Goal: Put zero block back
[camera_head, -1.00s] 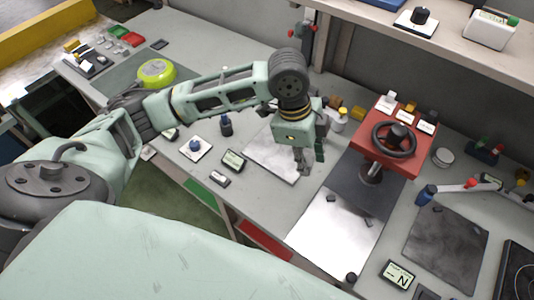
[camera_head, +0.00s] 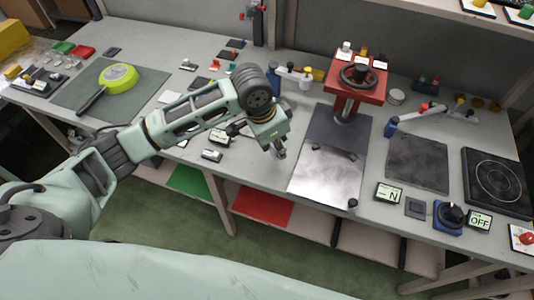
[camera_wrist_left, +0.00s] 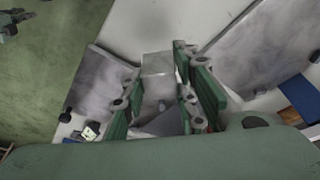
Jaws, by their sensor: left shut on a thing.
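My left gripper (camera_head: 279,152) hangs low over the grey table, just left of the bright metal plate of the press. In the left wrist view my left gripper (camera_wrist_left: 160,85) is shut on a pale grey metal block (camera_wrist_left: 157,64), which I take to be the zero block. The block sits between the two green-backed finger pairs, and its lower part is partly hidden by them. In the head view the block is too small to make out. I cannot tell whether it touches the surface below. My right gripper is in no view.
A red press (camera_head: 357,88) with a black handwheel stands behind the bright metal plate (camera_head: 325,178). A small display (camera_head: 388,194) reads N. A dark plate (camera_head: 417,160) and a hotplate (camera_head: 497,180) lie to the right. A lime pan (camera_head: 119,77) lies far left.

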